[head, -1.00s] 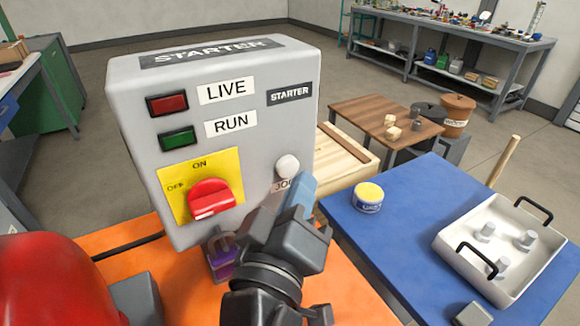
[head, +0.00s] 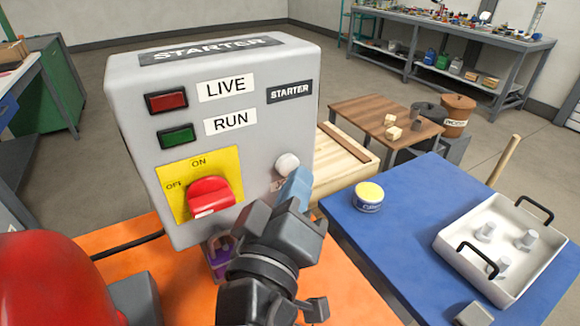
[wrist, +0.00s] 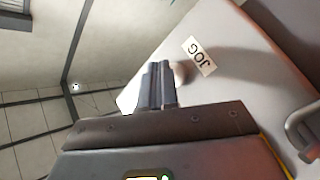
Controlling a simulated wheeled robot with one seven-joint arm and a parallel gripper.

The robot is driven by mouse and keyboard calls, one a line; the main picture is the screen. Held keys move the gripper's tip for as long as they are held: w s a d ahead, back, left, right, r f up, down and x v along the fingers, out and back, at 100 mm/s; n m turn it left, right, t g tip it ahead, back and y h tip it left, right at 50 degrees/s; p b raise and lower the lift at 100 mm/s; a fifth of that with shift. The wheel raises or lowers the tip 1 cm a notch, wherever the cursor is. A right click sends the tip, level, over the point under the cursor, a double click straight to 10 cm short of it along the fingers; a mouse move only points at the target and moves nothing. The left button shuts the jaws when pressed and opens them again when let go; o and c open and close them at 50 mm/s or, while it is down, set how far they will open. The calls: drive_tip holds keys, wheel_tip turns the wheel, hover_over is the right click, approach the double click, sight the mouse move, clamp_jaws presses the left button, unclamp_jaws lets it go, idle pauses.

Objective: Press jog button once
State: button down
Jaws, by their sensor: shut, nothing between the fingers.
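The grey starter box (head: 240,110) stands upright on the orange surface. Its round white jog button (head: 287,165) is on the lower right of the front face. My gripper (head: 294,186) is shut and empty, with its blue-grey fingertips just below the button in the head view, covering much of the JOG label. In the wrist view the shut fingers (wrist: 158,84) point at the button (wrist: 183,73), which is partly hidden behind them beside the JOG label (wrist: 199,56). I cannot tell whether the tips touch the button.
The red rotary switch (head: 210,194) on its yellow plate sits left of the button. RUN and LIVE lamps are above. A blue table (head: 400,215) to the right holds a yellow-lidded tin (head: 368,196) and a white tray (head: 448,240). A purple padlock (head: 220,262) is below the box.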

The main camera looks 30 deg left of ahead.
drive_tip(key=shift+w+a, duration=0.25)
drive_tip(key=shift+a, duration=0.15)
idle(0.8)
idle(0.4)
drive_tip(key=shift+s+d, duration=0.45)
drive_tip(key=shift+d, duration=0.3)
drive_tip(key=shift+s+d, duration=0.4)
drive_tip(key=shift+d, duration=0.3)
drive_tip(key=shift+s+d, duration=0.45)
drive_tip(key=shift+d, duration=0.3)
drive_tip(key=shift+s+d, duration=0.4)
drive_tip(key=shift+d, duration=0.3)
